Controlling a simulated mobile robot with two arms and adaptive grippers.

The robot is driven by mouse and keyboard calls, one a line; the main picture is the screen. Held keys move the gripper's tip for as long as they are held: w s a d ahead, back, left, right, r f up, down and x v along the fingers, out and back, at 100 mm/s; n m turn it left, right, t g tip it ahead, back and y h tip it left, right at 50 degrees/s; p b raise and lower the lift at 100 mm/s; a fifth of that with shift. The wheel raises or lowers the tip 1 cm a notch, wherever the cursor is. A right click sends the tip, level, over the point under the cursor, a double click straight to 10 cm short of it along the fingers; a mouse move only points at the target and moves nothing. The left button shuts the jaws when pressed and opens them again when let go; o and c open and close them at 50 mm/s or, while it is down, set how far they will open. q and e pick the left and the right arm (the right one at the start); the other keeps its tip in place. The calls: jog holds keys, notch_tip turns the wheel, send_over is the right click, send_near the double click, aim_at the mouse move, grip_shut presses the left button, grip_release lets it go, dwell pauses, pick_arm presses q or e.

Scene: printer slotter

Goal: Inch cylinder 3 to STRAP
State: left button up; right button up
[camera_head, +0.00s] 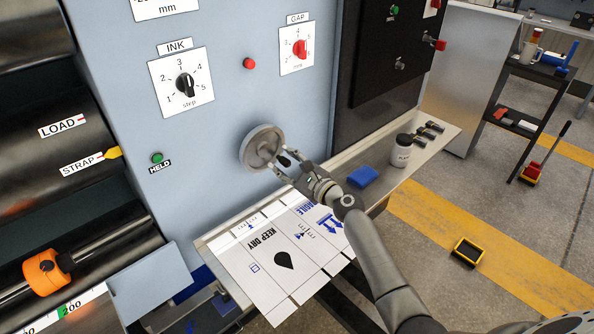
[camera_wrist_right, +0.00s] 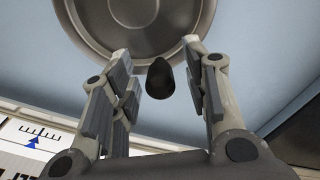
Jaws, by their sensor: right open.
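A grey handwheel (camera_head: 262,147) is on the blue panel and fills the top of the right wrist view (camera_wrist_right: 135,22). My right gripper (camera_head: 285,162) is open at the wheel's lower right. In the wrist view, the wheel's black knob (camera_wrist_right: 160,78) is between its open fingers (camera_wrist_right: 160,60). My left gripper is out of view.
A green lamp (camera_head: 157,158) marked HELD is left of the wheel. INK (camera_head: 185,84) and GAP (camera_head: 299,48) dials are above. Below, a ledge holds a printed cardboard sheet (camera_head: 275,262), a blue block (camera_head: 363,176) and a white jar (camera_head: 401,152).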

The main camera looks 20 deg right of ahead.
jog(key=v, duration=1.1)
jog(key=shift+s, duration=0.3)
jog(key=shift+d, duration=0.1)
